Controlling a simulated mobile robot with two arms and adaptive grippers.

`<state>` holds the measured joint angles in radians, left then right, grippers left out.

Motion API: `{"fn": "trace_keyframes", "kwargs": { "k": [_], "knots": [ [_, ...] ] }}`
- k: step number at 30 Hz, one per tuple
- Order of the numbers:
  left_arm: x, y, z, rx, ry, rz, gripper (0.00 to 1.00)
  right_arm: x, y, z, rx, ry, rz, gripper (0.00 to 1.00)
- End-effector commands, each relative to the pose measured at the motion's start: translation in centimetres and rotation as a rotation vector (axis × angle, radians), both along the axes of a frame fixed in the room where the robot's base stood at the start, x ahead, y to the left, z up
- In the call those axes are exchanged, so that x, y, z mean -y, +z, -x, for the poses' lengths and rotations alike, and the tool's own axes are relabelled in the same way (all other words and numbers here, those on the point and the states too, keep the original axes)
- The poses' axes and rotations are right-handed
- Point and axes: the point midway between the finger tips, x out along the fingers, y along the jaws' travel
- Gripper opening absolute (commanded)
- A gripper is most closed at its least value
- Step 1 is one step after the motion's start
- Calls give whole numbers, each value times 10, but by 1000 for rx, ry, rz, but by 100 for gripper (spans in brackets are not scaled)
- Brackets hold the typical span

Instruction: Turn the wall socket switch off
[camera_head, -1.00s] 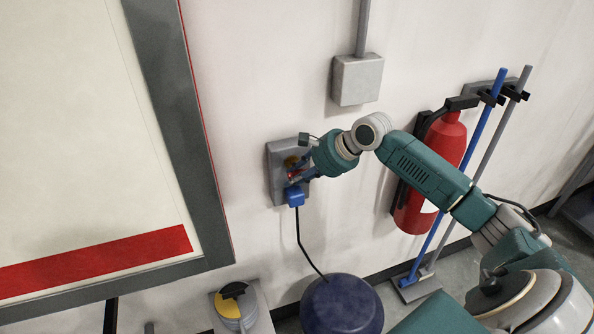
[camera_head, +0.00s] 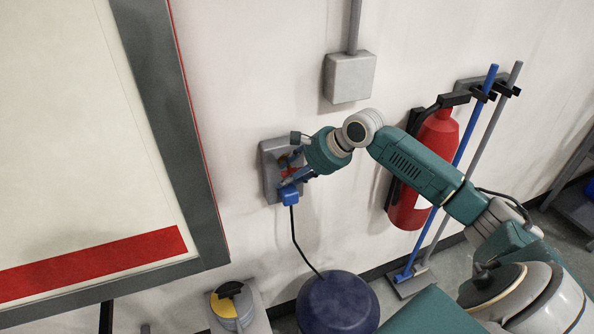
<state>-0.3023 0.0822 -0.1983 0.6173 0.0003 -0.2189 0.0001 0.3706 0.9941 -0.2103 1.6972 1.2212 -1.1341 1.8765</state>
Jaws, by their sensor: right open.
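The wall socket (camera_head: 268,172) is a grey box on the white wall, left of the picture's middle. A blue plug (camera_head: 290,196) sits at its lower part, with a black cable hanging down. A red part, which may be the switch, shows small on the socket's face between my fingers. My right gripper (camera_head: 289,168) is open at the front of the socket, just above the plug. Its fingers and wrist hide much of the socket's face, and I cannot tell whether they touch it. My left gripper is not in view.
A grey box (camera_head: 349,77) with a conduit is above. A red extinguisher (camera_head: 436,140) and blue and grey poles stand right, near my right arm. A dark blue round object (camera_head: 338,304) is below at the cable's end. A framed board (camera_head: 90,130) fills the left.

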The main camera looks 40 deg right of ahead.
Motion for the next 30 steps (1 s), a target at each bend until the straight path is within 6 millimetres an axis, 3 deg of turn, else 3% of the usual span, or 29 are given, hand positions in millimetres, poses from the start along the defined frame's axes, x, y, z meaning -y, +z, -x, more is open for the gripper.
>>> {"fn": "trace_keyframes", "kwargs": {
  "k": [16,22,30],
  "knots": [
    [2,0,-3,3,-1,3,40,30,73,58,-5,-2,3,41],
    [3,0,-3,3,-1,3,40,34,86,67,-4,1,1,41],
    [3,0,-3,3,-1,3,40,34,88,67,-2,1,0,41]
  ]
}}
